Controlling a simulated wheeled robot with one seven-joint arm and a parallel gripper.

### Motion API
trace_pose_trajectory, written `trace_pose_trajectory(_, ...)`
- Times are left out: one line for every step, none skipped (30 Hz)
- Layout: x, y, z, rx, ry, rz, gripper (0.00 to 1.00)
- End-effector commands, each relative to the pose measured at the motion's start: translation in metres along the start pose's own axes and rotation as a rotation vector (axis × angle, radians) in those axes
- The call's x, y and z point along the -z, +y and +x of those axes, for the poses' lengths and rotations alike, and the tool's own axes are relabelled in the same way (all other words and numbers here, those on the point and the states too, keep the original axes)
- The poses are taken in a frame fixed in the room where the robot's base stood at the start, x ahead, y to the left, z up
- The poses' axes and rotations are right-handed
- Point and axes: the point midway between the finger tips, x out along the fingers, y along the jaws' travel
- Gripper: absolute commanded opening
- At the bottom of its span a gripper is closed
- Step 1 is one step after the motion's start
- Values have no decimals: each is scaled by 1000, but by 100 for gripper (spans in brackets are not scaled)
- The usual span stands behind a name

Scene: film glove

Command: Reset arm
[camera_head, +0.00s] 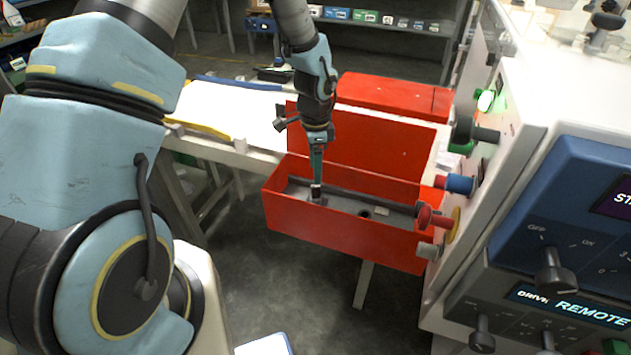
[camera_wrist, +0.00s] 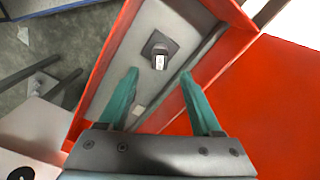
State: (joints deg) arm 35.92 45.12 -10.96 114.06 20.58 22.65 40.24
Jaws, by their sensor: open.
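My gripper (camera_head: 317,187) points down into an open red box (camera_head: 330,240) in the head view. In the wrist view its two green fingers (camera_wrist: 160,90) are spread apart with nothing between them. A small dark object with a pale top (camera_wrist: 159,55) lies on the box's grey floor, beyond the fingertips. In the head view a dark piece (camera_head: 316,196) shows right at the fingertips; I cannot tell whether they touch it.
The red lid (camera_head: 390,93) stands open behind the box. A white table (camera_head: 225,105) lies behind and left. A control panel with knobs (camera_head: 555,270) stands close on the right. Shelves (camera_head: 400,25) are at the back.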

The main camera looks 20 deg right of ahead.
Motion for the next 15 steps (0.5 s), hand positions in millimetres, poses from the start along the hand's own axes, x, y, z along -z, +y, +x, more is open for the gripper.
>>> trace_pose_trajectory(0,-2,-9,4,3,-3,66)
trace_pose_trajectory(0,-1,-14,3,2,-3,66)
trace_pose_trajectory(0,-1,-21,3,3,-3,66)
trace_pose_trajectory(0,-1,-25,2,2,-3,66)
trace_pose_trajectory(0,-1,-29,2,1,-3,66)
trace_pose_trajectory(0,-1,-34,2,2,-2,66)
trace_pose_trajectory(0,-1,-37,2,1,-2,66)
trace_pose_trajectory(0,0,-39,1,1,-1,66)
trace_pose_trajectory(0,0,-42,1,1,-1,66)
trace_pose_trajectory(0,0,-44,1,1,-1,66)
trace_pose_trajectory(0,0,-45,1,1,-1,66)
trace_pose_trajectory(0,0,-46,0,0,-1,66)
trace_pose_trajectory(0,0,-46,0,0,-1,66)
trace_pose_trajectory(-1,0,-47,0,0,-4,66)
trace_pose_trajectory(-4,0,-48,1,0,-15,66)
